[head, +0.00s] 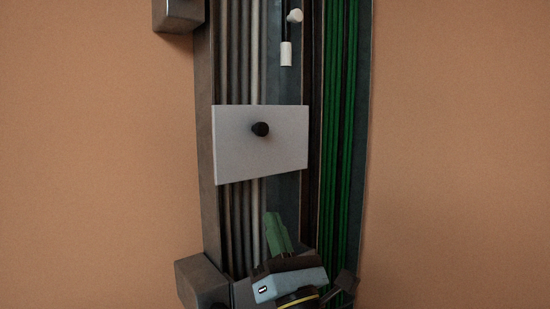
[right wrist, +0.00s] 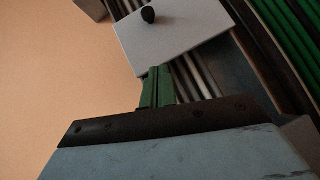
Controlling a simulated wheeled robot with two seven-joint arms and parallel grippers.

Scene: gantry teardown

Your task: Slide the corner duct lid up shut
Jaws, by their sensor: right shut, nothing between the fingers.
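The duct lid (head: 230,150) is a flat light-grey plate with a dark round knob (head: 260,129) near its middle. It lies across the vertical duct and covers part of the grey cables. The lid also shows at the top of the right wrist view (right wrist: 175,38), with its knob (right wrist: 148,15). My right gripper (head: 277,228) has green fingers, shut and empty, below the lid's lower edge. The fingers show in the right wrist view (right wrist: 158,85) close to the lid's lower corner; whether they touch it I cannot tell. My left gripper is not in view.
Grey cables (head: 247,60) run in the duct above and below the lid. Green cables (head: 341,120) run in a channel on the right. A white cylindrical piece (head: 286,54) hangs above the lid. Dark blocks stick out at the upper left (head: 178,14) and lower left (head: 201,281).

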